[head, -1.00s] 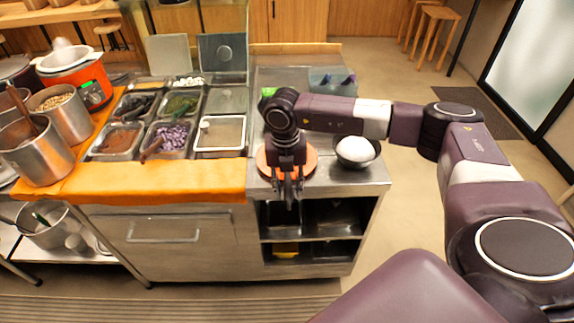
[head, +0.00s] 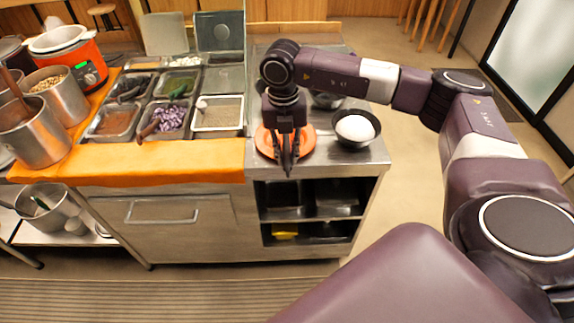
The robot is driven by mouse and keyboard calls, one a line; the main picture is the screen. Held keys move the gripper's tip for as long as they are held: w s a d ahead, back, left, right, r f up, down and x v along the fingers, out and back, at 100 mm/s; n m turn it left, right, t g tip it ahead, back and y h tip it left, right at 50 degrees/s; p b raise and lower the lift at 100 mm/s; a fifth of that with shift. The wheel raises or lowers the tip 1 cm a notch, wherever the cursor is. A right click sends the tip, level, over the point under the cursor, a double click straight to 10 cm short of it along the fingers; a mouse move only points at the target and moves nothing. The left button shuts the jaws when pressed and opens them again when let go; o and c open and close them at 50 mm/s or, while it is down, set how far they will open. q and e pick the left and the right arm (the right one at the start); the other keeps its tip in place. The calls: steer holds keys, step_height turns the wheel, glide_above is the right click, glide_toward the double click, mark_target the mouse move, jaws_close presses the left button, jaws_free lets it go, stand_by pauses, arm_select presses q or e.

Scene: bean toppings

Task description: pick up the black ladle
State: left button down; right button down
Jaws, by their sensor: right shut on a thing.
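My right gripper (head: 287,160) points down in front of the orange plate (head: 264,146) at the counter's front edge. It is shut on a thin dark thing, which I take to be the black ladle; the fingers hide most of it and its shape is hard to make out. The orange plate lies on the steel counter, partly covered by the gripper. My left gripper is not in view.
A dark bowl with white contents (head: 356,128) stands right of the plate. Topping trays (head: 217,127), an orange cloth (head: 160,160), steel pots (head: 36,143) and an orange cooker (head: 75,65) are to the left. Open shelves (head: 315,213) lie below.

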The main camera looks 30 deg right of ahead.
step_height(320, 180, up, 15)
steer(key=b, duration=0.2)
stand_by(1.6)
